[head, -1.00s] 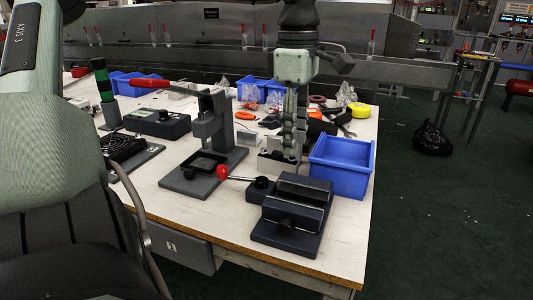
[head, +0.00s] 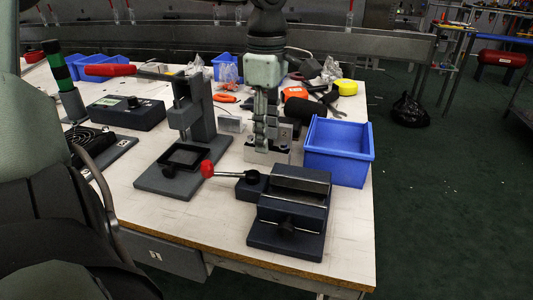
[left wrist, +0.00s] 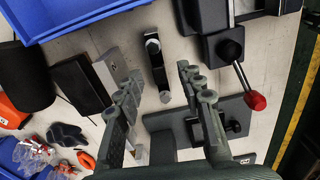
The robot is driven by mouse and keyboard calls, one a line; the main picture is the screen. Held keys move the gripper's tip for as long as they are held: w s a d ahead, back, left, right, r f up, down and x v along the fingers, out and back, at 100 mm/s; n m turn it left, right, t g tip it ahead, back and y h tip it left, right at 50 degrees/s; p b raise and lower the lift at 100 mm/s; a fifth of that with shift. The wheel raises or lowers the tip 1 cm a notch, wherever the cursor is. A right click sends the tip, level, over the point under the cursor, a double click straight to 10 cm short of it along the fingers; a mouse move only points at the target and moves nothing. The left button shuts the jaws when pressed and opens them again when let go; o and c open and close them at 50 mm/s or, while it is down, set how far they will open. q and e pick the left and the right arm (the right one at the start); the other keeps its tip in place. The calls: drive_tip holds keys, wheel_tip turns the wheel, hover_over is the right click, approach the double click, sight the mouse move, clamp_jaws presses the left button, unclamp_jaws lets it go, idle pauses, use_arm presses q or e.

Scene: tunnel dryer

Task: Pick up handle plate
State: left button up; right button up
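My left gripper (head: 262,146) hangs over the table, pointing down, between the press and the blue bin. In the left wrist view its two fingers (left wrist: 160,76) are spread apart. Between and just beyond the fingertips is a narrow dark piece with two shiny metal ends (left wrist: 157,68), which looks like the handle plate. It seems apart from both fingers; its height relative to them is hard to judge. A pale metal block (left wrist: 107,72) stands beside the left finger. My right gripper is not in view.
A dark vise (head: 290,205) with a red-knobbed lever (head: 207,169) stands in front. A grey press (head: 200,112) is left, a blue bin (head: 338,152) right. A black-and-orange tool (head: 300,104) lies behind. Bare table shows left of the vise.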

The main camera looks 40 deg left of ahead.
use_arm(q)
wheel_tip(320, 180, down, 2)
drive_tip(key=shift+f, duration=0.2)
clamp_jaws()
